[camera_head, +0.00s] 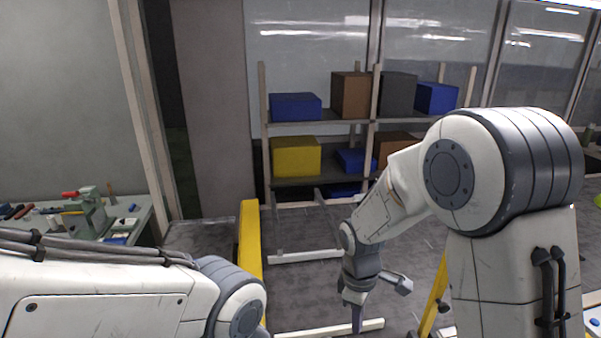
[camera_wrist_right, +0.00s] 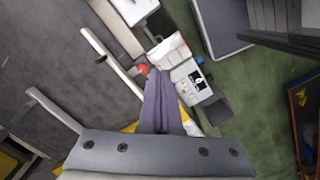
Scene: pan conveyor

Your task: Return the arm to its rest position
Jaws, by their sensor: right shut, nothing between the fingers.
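My right arm comes in from the right in the head view and bends down toward the middle. Its gripper (camera_head: 357,318) points down in front of the shelf, above the floor. In the right wrist view the fingers of my right gripper (camera_wrist_right: 160,80) lie together, shut and empty. My left arm shows at the lower left of the head view, and its gripper is outside the picture.
A shelf (camera_head: 330,180) with blue, brown, grey and yellow boxes stands at the back. A workbench (camera_head: 140,215) with a vice is at the left. A yellow post (camera_head: 250,235) rises beside my left arm.

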